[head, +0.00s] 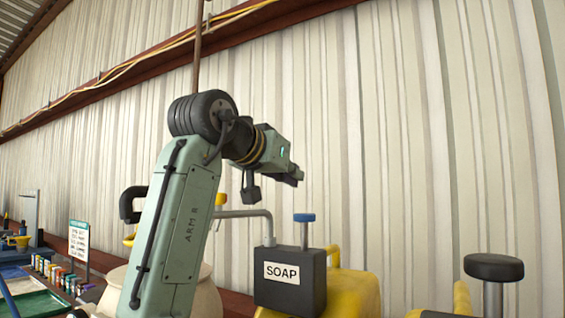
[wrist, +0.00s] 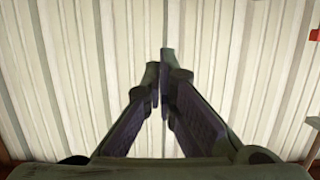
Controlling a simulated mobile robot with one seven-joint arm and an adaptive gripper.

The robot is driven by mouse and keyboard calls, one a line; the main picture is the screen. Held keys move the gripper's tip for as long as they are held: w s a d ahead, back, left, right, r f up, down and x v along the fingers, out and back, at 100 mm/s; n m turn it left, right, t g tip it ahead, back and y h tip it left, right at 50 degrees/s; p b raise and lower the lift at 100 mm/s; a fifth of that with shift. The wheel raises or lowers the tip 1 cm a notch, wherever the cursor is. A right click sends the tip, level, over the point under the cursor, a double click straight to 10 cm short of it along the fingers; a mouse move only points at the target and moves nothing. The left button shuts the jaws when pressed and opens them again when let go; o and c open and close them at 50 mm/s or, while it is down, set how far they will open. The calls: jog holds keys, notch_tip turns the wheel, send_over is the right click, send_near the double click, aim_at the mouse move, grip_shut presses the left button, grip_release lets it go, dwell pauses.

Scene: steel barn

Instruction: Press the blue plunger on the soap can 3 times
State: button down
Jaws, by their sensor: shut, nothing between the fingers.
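The soap can (head: 312,262) is a dark grey box with a white SOAP label, low in the middle of the head view. Its blue plunger (head: 304,217) stands up from the top on a grey stem. A bent metal spout (head: 240,213) runs left from the can's top. My gripper (head: 297,176) is above the plunger in the head view, apart from it. In the wrist view my gripper (wrist: 160,72) has its two dark fingers together, empty, against the ribbed wall. Neither can nor plunger shows in the wrist view.
A yellow container (head: 350,292) stands behind and right of the can. A black knob on a metal post (head: 493,268) is further right. A sign (head: 79,242), small coloured items and trays are at left. A red thing (wrist: 315,35) shows at the wrist view's right edge.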

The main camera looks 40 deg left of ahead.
aim_at(302, 214)
jog(key=p+x, duration=0.1)
jog(key=x, duration=0.2)
jog(key=shift+w, duration=0.4)
notch_tip(302, 214, down, 3)
jog(key=shift+s+r, duration=0.1)
jog(key=shift+f, duration=0.7)
